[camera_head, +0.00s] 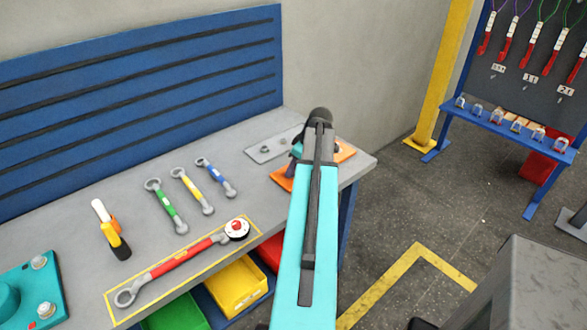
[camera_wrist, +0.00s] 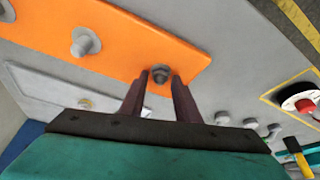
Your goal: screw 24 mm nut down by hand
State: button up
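The orange plate (camera_wrist: 125,40) lies on the grey bench and carries bolts with nuts. One grey nut on its bolt (camera_wrist: 160,75) sits between the fingertips of my gripper (camera_wrist: 161,77) in the wrist view. The fingers stand apart, one on each side of it; I cannot tell whether they press on it. Another bolt (camera_wrist: 85,43) stands to the left on the same plate, and part of one more (camera_wrist: 6,11) shows at the left edge. In the head view my arm covers most of the orange plate (camera_head: 283,179), and the nut is hidden.
Green (camera_head: 166,207), yellow (camera_head: 192,191) and blue (camera_head: 216,178) wrenches lie on the bench (camera_head: 80,240). A red torque wrench (camera_head: 185,259) lies in a yellow outline. A grey plate (camera_head: 266,149) lies behind the orange one. A teal block (camera_head: 25,285) is at the lower left.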

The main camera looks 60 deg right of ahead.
jog(key=shift+n+y, duration=0.4)
jog(key=shift+n, duration=0.5)
jog(key=shift+d, duration=0.1)
grip_shut()
jog(key=shift+a+m+h, duration=0.25)
jog(key=shift+m+h, duration=0.35)
jog(key=shift+m, duration=0.9)
jog(key=shift+m+h, duration=0.6)
jog(key=shift+m, duration=0.9)
jog(key=shift+a+m, duration=0.15)
jog(key=shift+m, duration=0.45)
jog(key=shift+w+m+g+h, duration=0.15)
jog(key=shift+m+g+h, duration=0.6)
jog(key=shift+m, duration=1.15)
jog(key=shift+m+h+p, duration=0.25)
jog(key=shift+m+p, duration=0.05)
jog(key=shift+m, duration=0.2)
